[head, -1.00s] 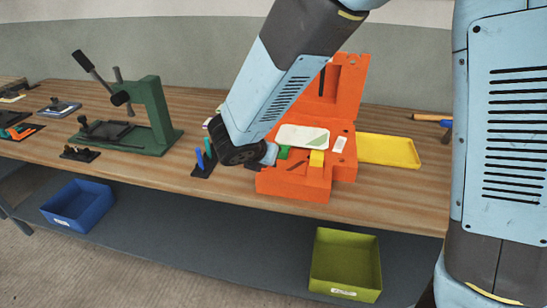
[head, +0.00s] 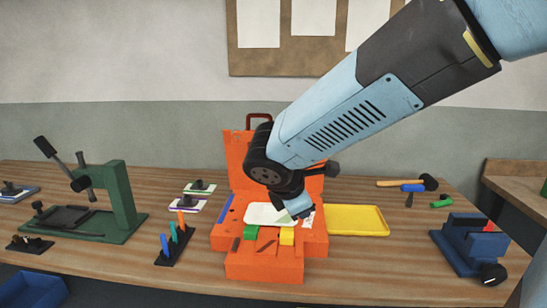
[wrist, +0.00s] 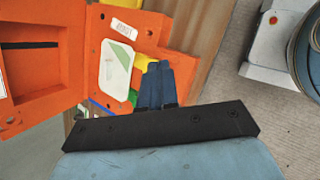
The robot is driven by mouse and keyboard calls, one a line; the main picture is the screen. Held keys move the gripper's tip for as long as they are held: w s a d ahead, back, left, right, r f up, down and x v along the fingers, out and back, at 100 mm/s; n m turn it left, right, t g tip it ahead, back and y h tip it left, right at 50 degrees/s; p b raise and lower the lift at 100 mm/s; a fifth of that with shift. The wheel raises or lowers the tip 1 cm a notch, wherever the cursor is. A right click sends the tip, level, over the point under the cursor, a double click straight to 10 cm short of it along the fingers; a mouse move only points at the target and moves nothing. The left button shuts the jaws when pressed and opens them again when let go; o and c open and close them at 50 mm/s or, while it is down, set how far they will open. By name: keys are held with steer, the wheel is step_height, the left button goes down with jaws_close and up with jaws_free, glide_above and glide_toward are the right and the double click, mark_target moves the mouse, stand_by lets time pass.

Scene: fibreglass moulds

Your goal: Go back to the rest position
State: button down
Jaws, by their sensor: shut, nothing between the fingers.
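My gripper (head: 299,210) hangs over the right part of an orange mould (head: 265,269) on the workbench, its arm reaching in from the upper right. In the wrist view my gripper's blue fingers (wrist: 155,85) are together, with nothing seen between them. The mould's orange lid stands open behind. A white panel with a green corner (head: 264,215) lies in the mould, partly hidden by my gripper in the head view. It also shows in the wrist view (wrist: 116,70). A green block (head: 251,232) and a yellow block (head: 287,236) sit at the mould's front.
A yellow tray (head: 357,220) lies right of the mould. A blue clamp device (head: 469,246) and a hammer (head: 407,184) are farther right. A green press (head: 122,205) and a rack of coloured tools (head: 175,245) stand left. Bare bench lies between the tray and the clamp device.

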steer(key=s+d+r+m+y, duration=0.2)
steer(key=s+d+r+m, duration=0.2)
steer(key=d+m, duration=0.5)
steer(key=s+d+r+m+y, duration=0.1)
steer(key=s+d+r+m, duration=0.2)
steer(key=s+d+m, duration=0.5)
steer(key=m, duration=0.4)
steer(key=shift+d+r+y, duration=0.35)
steer(key=shift+r+y, duration=0.05)
